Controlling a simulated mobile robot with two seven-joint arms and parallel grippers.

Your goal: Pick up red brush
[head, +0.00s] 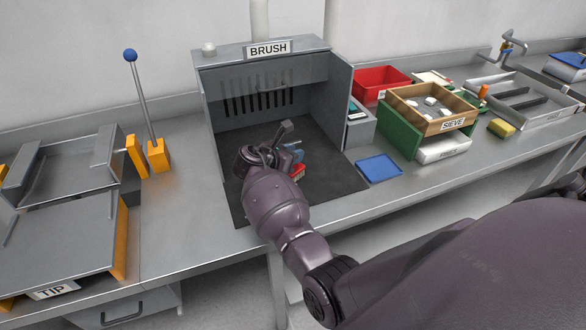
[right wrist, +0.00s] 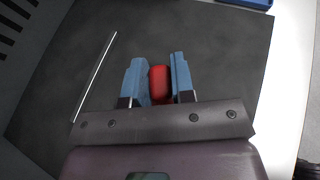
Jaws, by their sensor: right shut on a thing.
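The red brush (right wrist: 158,84) is between the two blue fingers of my right gripper (right wrist: 159,80) in the right wrist view. The fingers are shut on it. In the head view, a small red part of the brush (head: 298,170) shows beside the blue fingertips of the right gripper (head: 294,154), low over the dark floor of the booth labelled BRUSH (head: 268,48). Most of the brush is hidden by the gripper and wrist. I cannot tell whether it touches the floor. My left gripper is out of view.
The booth walls stand behind and beside the gripper; its front is open. A thin light rod (right wrist: 95,77) lies on the dark floor. A blue-knobbed lever (head: 142,95) stands left.

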